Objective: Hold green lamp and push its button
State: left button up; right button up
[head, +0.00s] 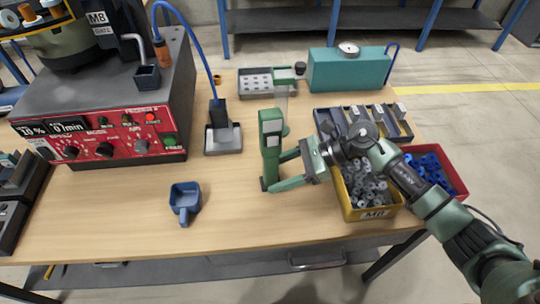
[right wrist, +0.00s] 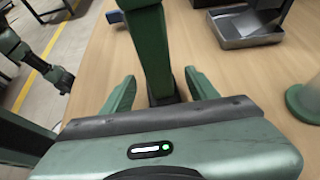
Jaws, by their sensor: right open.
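The green lamp (head: 271,150) is a slim upright body with a pale panel, standing on the table near the middle in the head view. In the right wrist view its green body (right wrist: 152,45) rises between my fingers. My right gripper (head: 279,172) reaches it from the right, low on its body. The fingers of this gripper (right wrist: 160,92) are open, one on each side of the lamp, with gaps visible. No button can be made out clearly. My left gripper is not in the head view; a dark green arm part at the left of the right wrist view may be mine.
A yellow bin (head: 355,208) of grey parts stands close under my right wrist, with a red bin (head: 455,172) beyond. A blue scoop (head: 185,200) lies left of the lamp. A red-fronted control box (head: 95,140) fills the left. The table's front middle is clear.

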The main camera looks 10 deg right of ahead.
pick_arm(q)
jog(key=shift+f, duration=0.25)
pick_arm(e)
jog(key=shift+a+f, duration=0.15)
jog(key=shift+a, duration=0.2)
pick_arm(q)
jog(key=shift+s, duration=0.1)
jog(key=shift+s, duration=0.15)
pick_arm(e)
grip_shut()
dwell(1.1)
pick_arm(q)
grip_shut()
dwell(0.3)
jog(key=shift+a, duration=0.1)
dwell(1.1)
